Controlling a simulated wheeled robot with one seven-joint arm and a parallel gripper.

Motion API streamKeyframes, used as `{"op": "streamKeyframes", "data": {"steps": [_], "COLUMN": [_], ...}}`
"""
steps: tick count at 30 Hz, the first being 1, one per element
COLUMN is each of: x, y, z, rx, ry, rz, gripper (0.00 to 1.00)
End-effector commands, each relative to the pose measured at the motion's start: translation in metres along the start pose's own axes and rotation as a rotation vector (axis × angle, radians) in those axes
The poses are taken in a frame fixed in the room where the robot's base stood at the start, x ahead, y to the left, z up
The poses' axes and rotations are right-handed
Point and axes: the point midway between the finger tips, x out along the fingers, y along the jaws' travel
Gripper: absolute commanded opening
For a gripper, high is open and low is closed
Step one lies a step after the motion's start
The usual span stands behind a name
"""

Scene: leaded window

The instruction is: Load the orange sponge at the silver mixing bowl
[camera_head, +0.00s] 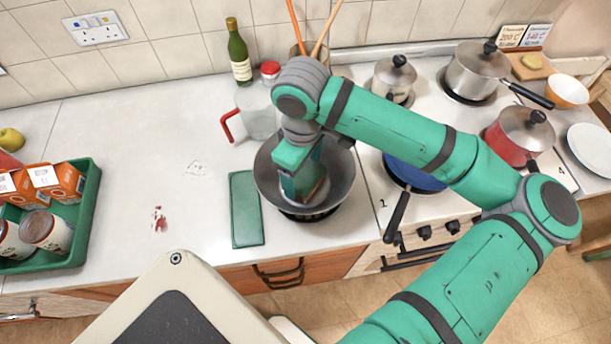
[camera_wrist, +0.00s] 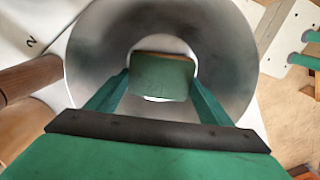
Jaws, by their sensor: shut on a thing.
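The silver mixing bowl (camera_head: 343,178) stands on the worktop, left of the hob. It also fills much of the wrist view (camera_wrist: 92,62). My gripper (camera_head: 305,188) reaches down inside the bowl. In the wrist view my gripper (camera_wrist: 160,80) has its two green fingers on either side of a block with a green face and a thin orange-brown edge. I take this block to be the orange sponge (camera_wrist: 162,84), held between the fingers. The head view mostly hides it behind the gripper. I cannot tell whether it touches the bowl's bottom.
A flat green board (camera_head: 246,208) lies left of the bowl. A clear jug (camera_head: 260,122) with a red handle stands behind it. A blue pan (camera_head: 418,177) is close on the right. A green crate (camera_head: 85,205) is at far left. The worktop between crate and board is mostly clear.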

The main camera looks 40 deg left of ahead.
Motion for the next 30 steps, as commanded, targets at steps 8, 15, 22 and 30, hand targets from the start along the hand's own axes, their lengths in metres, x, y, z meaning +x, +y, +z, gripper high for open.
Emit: {"op": "streamKeyframes", "data": {"steps": [8,15,22,30], "x": [0.000,0.000,-0.011,-0.030], "y": [0.000,0.002,0.001,0.000], "z": [0.001,0.004,0.001,0.000], "rx": [0.001,0.010,0.003,0.000], "ry": [0.000,0.000,0.001,0.001], "rz": [0.000,0.000,0.001,0.001], "gripper": [0.56,0.56,0.56,0.56]}}
